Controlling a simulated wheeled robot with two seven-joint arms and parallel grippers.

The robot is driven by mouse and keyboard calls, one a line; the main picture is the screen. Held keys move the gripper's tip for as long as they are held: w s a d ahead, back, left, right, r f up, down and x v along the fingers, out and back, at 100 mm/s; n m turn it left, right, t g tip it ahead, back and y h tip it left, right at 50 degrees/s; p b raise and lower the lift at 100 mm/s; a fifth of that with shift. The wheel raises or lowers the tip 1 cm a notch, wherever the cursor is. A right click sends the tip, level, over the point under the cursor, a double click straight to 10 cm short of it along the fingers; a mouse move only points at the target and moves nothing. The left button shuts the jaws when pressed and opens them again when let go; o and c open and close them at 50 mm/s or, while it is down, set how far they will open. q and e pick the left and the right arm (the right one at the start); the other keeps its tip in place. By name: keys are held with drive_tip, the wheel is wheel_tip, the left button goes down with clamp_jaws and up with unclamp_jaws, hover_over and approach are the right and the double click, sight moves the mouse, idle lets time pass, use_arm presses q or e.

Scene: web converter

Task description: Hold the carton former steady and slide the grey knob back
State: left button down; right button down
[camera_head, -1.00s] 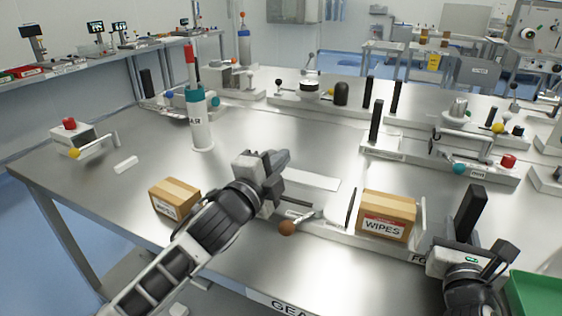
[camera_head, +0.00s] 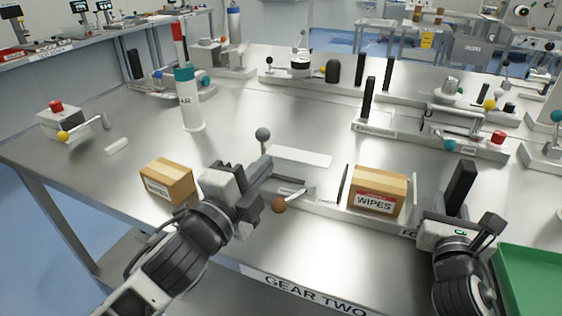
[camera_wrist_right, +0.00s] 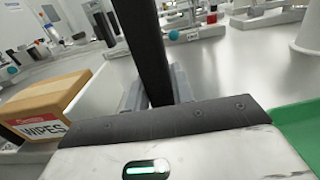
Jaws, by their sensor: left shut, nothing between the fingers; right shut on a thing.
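The carton former (camera_head: 330,213) is a low light-grey base at the front of the table, its label partly hidden by my right arm. Its grey knob (camera_head: 263,134) stands on a short stalk at the left part. My left gripper (camera_head: 268,164) is shut and empty, just in front of and below the knob; they look apart, though the depth is hard to judge. My right gripper (camera_head: 464,212) is shut on the black upright post (camera_head: 461,183) at the right end. The post also fills the middle of the right wrist view (camera_wrist_right: 145,50); the fingertips are mostly hidden there.
A WIPES carton (camera_head: 377,190) sits on the former, and another carton (camera_head: 167,181) stands left of my left gripper. A brown-knobbed lever (camera_head: 280,206) is close to that gripper. A green tray (camera_head: 530,280) is at the right.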

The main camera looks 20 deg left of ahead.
drive_tip(key=shift+f+p, duration=0.35)
drive_tip(key=shift+p, duration=0.2)
idle(0.4)
drive_tip(key=c, duration=1.1)
unclamp_jaws()
drive_tip(key=shift+r, duration=0.2)
drive_tip(key=s, duration=1.2)
drive_tip(key=shift+d, duration=0.2)
